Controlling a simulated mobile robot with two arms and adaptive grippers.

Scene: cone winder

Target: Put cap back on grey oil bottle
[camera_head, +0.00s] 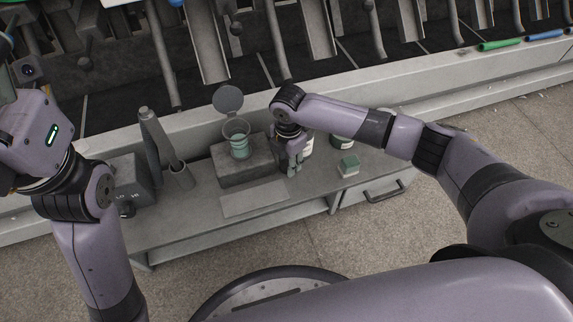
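My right gripper (291,163) points down over the bench, just right of the grey block. Its fingers are small and dark in the picture, and I cannot tell whether they hold anything. Two pale bottle-like containers stand behind it: one (308,147) is partly hidden by the gripper, the other (343,141) partly by my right arm. I cannot tell which is the grey oil bottle, and I cannot make out a cap. My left arm shows at the left, but its gripper is not in view.
A grey-green cup (239,147) stands on a grey block (231,174), with a round disc (228,98) above it. A small green-topped block (349,161) sits right of the gripper. A flat plate (255,199) lies in front. Machinery runs behind.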

